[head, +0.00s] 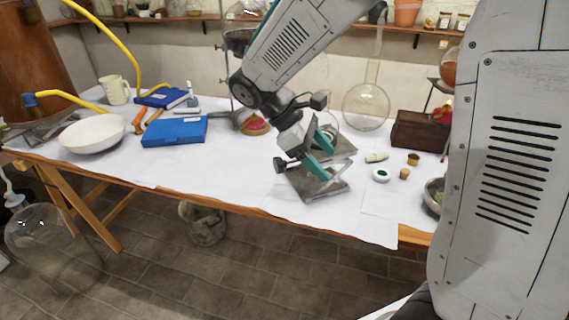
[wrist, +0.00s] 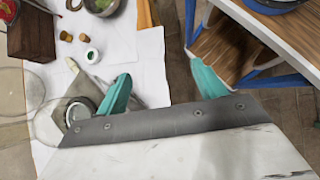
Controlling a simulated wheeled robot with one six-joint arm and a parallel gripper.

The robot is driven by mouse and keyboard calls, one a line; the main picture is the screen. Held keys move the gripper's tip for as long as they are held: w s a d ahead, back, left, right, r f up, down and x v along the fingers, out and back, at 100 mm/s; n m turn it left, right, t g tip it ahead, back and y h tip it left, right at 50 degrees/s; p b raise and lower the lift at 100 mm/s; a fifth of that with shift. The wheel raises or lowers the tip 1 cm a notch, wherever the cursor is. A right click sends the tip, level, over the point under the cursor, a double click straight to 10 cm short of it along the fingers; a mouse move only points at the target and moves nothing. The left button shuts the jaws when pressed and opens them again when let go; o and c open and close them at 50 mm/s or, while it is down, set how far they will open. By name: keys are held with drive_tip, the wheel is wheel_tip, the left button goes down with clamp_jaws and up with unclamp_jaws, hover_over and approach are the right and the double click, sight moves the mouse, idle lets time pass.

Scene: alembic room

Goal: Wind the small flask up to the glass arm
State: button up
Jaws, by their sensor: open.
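My gripper (head: 323,153) is open, its two teal fingers apart near the table's front edge. In the wrist view my gripper (wrist: 160,90) has nothing between its fingers. A metal stand with a grey plate (head: 312,188), perhaps the jack, lies under and around the fingers in the head view. Its grey plate and a round metal part (wrist: 80,112) show beside the left finger in the wrist view; I cannot tell whether they touch. Clear glass (head: 331,122), perhaps the small flask, is partly hidden behind my gripper. I cannot make out the glass arm.
A large long-necked flask (head: 367,106) stands behind the stand. A wooden box (head: 416,130), a white jar with a green top (head: 381,175) and small corks (head: 405,174) are to the right. Blue cases (head: 174,132) and a white bowl (head: 92,134) are to the left.

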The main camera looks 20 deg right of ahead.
sight(275, 166)
drive_tip(key=w+a+f+n+t+h, duration=0.1)
drive_tip(key=w+a+f+n+h, duration=0.1)
drive_tip(key=w+f+n+h, duration=0.1)
drive_tip(key=w+a+f+n+t+h, duration=0.1)
drive_tip(key=w+a+f+n+h, duration=0.2)
drive_tip(key=w+f+n, duration=0.3)
drive_tip(key=w+a+f+n+t+h, duration=0.1)
drive_tip(key=w+a+f+n+h, duration=0.2)
drive_tip(key=w+f+n, duration=0.2)
drive_tip(key=shift+w+f, duration=0.35)
drive_tip(key=shift+f, duration=0.3)
drive_tip(key=shift+w+f, duration=0.35)
drive_tip(key=shift+f, duration=0.35)
drive_tip(key=shift+w+f, duration=0.35)
drive_tip(key=shift+f, duration=0.3)
drive_tip(key=w+n, duration=0.1)
drive_tip(key=w+r+n+t+h, duration=0.1)
drive_tip(key=w+n, duration=0.1)
drive_tip(key=n, duration=0.1)
drive_tip(key=shift+w+a+r+t+h, duration=0.15)
drive_tip(key=shift+a+r+t+h, duration=0.15)
drive_tip(key=shift+a+t+h, duration=0.1)
drive_tip(key=shift+w+d+r, duration=0.1)
drive_tip(key=shift+w+d, duration=0.1)
drive_tip(key=d, duration=0.7)
drive_tip(key=shift+w+d, duration=0.1)
drive_tip(key=shift+d, duration=0.05)
drive_tip(key=c, duration=1)
